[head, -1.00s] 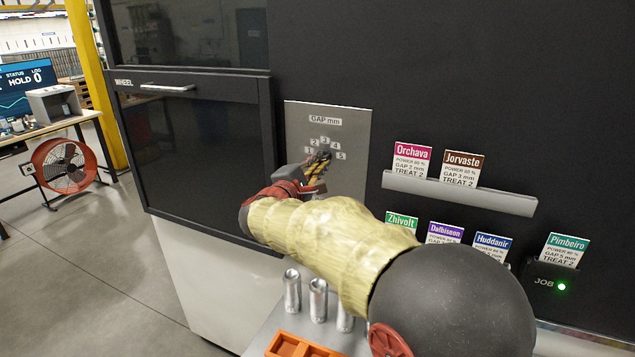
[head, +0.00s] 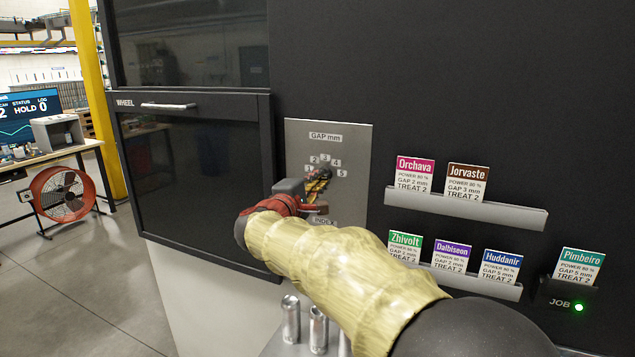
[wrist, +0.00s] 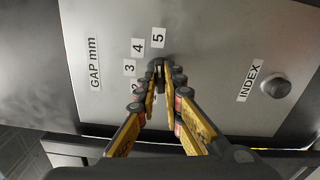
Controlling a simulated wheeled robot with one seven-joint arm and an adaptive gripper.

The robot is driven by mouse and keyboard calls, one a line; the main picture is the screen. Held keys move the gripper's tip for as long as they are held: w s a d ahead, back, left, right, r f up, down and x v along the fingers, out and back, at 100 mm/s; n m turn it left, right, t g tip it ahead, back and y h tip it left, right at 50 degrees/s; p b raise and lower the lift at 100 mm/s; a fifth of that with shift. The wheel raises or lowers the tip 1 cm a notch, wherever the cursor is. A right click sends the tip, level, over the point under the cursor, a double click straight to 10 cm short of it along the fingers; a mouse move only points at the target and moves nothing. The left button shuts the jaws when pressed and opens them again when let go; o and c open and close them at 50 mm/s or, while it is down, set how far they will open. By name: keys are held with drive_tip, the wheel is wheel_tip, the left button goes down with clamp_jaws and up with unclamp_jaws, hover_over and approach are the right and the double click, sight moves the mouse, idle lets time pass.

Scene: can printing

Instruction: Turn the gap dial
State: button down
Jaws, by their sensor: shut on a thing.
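The grey gap panel (head: 352,148) is on the dark machine front, with the label "GAP mm" and number marks 1 to 5 in an arc. My gripper (wrist: 161,87) is shut on the gap dial (wrist: 159,70), a small dark knob below the arc of numbers. The fingers hide most of the dial, so its pointer setting is not clear. In the wrist view the panel appears turned sideways, with the 5, 4 and 3 marks beside the fingers. In the head view my gripper (head: 318,183) covers the dial.
An INDEX knob (wrist: 276,88) is on the same panel. Cards stand on two ledges (head: 470,208) to the right, and the Pimbeiro card (head: 577,266) stands at the JOB holder with a green light. Metal cans (head: 291,318) stand below. The WHEEL door (head: 200,180) is left.

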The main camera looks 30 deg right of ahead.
drive_tip(key=c, duration=1.9)
unclamp_jaws()
drive_tip(key=v, duration=1.2)
